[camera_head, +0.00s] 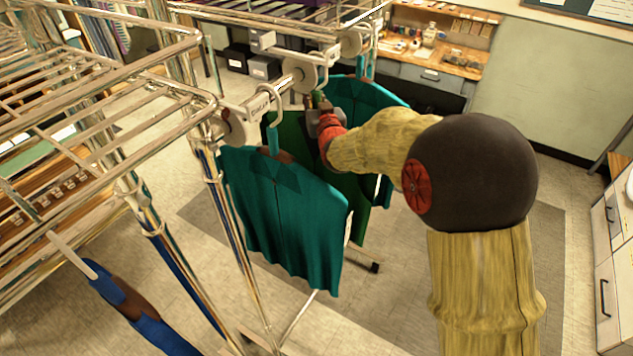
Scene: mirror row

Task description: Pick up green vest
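A dark green garment, which looks like the green vest (357,188), hangs between two teal garments. The front teal garment (285,215) covers much of it, and my arm crosses in front of its upper part. The rear teal garment (372,97) hangs behind it. My gripper (318,103) is at the top of the green vest, near its hanger and just below the rail. The fingers are small and partly hidden, so I cannot tell whether they are open or shut on the vest or hanger.
Chrome racks (150,75) with rails and posts fill the left side. A blue garment (140,310) hangs at the lower left. A wooden workbench (455,62) stands at the back and white drawers (608,240) at the right. The floor right of my arm is clear.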

